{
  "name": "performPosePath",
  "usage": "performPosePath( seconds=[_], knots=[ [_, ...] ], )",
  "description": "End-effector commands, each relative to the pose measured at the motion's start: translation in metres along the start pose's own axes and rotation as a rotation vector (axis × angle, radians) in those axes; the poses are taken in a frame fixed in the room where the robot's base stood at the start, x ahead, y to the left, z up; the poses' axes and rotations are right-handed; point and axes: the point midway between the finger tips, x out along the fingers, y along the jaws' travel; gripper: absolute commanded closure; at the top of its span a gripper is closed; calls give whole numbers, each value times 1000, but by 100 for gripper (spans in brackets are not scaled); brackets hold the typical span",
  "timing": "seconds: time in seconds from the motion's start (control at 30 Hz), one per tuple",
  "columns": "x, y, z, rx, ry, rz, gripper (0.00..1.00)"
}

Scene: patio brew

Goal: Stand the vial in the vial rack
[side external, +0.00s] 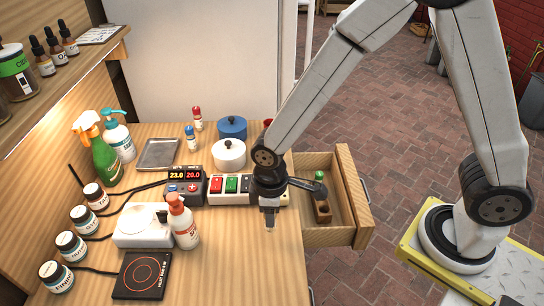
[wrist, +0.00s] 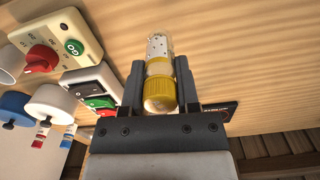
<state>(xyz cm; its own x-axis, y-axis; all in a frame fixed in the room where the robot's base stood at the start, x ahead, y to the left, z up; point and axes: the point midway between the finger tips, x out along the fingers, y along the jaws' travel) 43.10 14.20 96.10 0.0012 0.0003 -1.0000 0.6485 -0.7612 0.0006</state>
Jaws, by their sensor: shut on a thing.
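In the wrist view the vial (wrist: 158,48), clear with white and yellow parts and a yellow cap (wrist: 160,92), lies between the two fingers of my gripper (wrist: 159,70). The gripper is shut on it. In the side view my gripper (side external: 269,222) points down above the bench near its right edge; the vial cannot be made out clearly there.
The drawer (side external: 345,185) stands open at the bench's right edge. A switch box (side external: 231,186), display unit (side external: 184,188), white pot (side external: 229,155) and blue pot (side external: 232,128) stand behind my gripper. A red-and-white bottle (side external: 183,224) stands to its left. The front right bench is clear.

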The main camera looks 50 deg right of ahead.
Motion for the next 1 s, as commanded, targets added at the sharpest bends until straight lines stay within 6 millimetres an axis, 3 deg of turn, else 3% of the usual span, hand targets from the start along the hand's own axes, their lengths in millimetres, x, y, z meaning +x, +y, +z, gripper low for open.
performPosePath(
  seconds=[0.2,0.5,1.0],
  knots=[
    [-30,0,-1,0,4,1,100],
    [-59,0,0,0,0,0,100],
    [-65,0,0,0,-1,-1,100]
  ],
)
